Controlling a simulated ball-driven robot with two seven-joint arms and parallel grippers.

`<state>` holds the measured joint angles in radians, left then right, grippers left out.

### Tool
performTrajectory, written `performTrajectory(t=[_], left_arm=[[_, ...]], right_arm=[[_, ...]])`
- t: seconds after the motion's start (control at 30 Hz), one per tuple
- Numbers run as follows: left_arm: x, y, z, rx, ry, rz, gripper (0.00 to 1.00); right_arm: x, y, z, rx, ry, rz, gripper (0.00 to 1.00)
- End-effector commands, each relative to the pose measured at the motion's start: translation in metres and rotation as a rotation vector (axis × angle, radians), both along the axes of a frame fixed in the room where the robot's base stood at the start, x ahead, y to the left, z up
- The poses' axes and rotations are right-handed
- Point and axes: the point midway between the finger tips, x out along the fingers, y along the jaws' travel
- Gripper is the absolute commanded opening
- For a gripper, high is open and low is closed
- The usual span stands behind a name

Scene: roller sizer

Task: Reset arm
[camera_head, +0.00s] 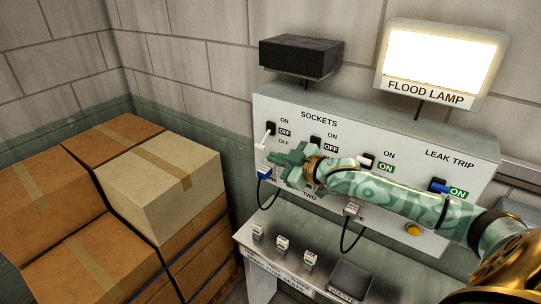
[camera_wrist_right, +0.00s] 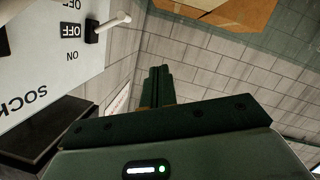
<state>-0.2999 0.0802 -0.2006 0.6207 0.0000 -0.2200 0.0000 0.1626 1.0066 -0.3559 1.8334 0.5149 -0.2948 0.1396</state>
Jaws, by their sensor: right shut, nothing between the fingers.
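My right gripper (camera_head: 276,162), patterned green, reaches from the right across the front of the grey sockets panel (camera_head: 275,105). In the right wrist view its dark fingers (camera_wrist_right: 157,82) are closed together, with nothing between them. They point away from the panel's switch face, toward open room by the wall. The first switch (camera_head: 270,128), with a pale lever and a highlighted OFF label, is just above left of the gripper. It also shows in the right wrist view (camera_wrist_right: 108,24). My arm hides part of the panel's lower middle. My left gripper is not in view.
A lit flood lamp (camera_head: 437,92) and a dark box (camera_head: 300,56) are above the panel. Stacked cartons (camera_head: 130,210) fill the left. Below is a bench (camera_head: 318,268) with several small labelled blocks and a dark waste tray (camera_head: 350,277). Cables hang from the panel.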

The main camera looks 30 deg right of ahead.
Motion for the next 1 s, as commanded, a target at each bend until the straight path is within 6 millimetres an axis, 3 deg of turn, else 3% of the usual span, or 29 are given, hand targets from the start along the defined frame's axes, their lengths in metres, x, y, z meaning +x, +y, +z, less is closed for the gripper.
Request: performTrajectory(t=[0.23,0.37,0.5,0.6,0.77,1.0], left_arm=[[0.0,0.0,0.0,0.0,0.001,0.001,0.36],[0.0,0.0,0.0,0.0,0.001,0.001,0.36],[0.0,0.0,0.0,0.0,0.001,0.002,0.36],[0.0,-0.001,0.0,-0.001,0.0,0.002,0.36],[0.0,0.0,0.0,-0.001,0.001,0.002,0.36],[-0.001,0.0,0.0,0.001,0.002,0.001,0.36]], right_arm=[[-0.001,0.002,-0.002,-0.001,0.003,0.001,0.0],[-0.015,0.025,-0.027,-0.028,0.047,0.008,0.0],[-0.064,0.077,-0.082,-0.132,0.161,-0.013,0.0],[-0.11,0.098,-0.108,-0.231,0.254,-0.08,0.0],[-0.172,0.095,-0.125,-0.358,0.403,-0.22,0.0],[-0.262,0.063,-0.127,-0.508,0.653,-0.435,0.0]])
